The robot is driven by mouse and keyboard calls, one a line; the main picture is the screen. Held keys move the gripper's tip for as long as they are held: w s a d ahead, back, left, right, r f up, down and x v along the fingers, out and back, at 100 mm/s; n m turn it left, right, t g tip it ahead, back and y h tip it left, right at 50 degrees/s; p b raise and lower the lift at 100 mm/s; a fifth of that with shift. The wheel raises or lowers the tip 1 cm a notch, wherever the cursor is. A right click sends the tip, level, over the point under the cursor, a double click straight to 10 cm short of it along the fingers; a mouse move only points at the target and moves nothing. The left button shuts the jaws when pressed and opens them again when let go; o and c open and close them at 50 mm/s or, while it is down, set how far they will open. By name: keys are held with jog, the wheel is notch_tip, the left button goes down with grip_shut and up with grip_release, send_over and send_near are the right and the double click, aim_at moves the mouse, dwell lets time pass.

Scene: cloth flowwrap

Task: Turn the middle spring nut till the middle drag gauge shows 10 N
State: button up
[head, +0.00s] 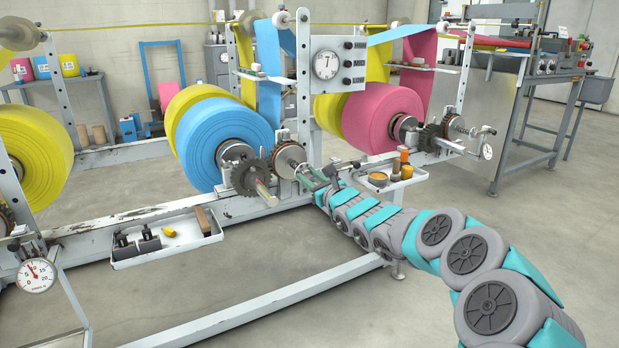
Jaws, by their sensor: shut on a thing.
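The middle roll station has a large blue roll (224,135), a toothed gear (247,177) and a brake disc (289,158) with a small rod mechanism on its right. My gripper (322,181) reaches in from the lower right to the end of that mechanism. It is shut on what appears to be the middle spring nut, mostly hidden by the jaws. I cannot make out the middle drag gauge; it seems hidden behind my gripper. A left gauge (37,275) and a right gauge (487,151) are visible at the neighbouring stations.
A panel dial (326,65) stands above, beside labelled knobs. A pink roll (384,118) is at the right and a yellow roll (36,150) at the left. A small tray (391,181) with cups sits close behind my wrist. Another tray (167,244) hangs left. The floor in front is clear beyond a low rail.

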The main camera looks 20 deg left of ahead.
grip_shut()
jog(key=shift+m, duration=0.4)
jog(key=shift+f, duration=0.1)
jog(key=o, duration=0.6)
grip_release()
jog(key=shift+o, duration=0.2)
jog(key=shift+d, duration=0.1)
jog(key=b+v, duration=0.2)
jog(key=v, duration=0.5)
jog(key=shift+s+d, duration=0.15)
jog(key=shift+s, duration=0.1)
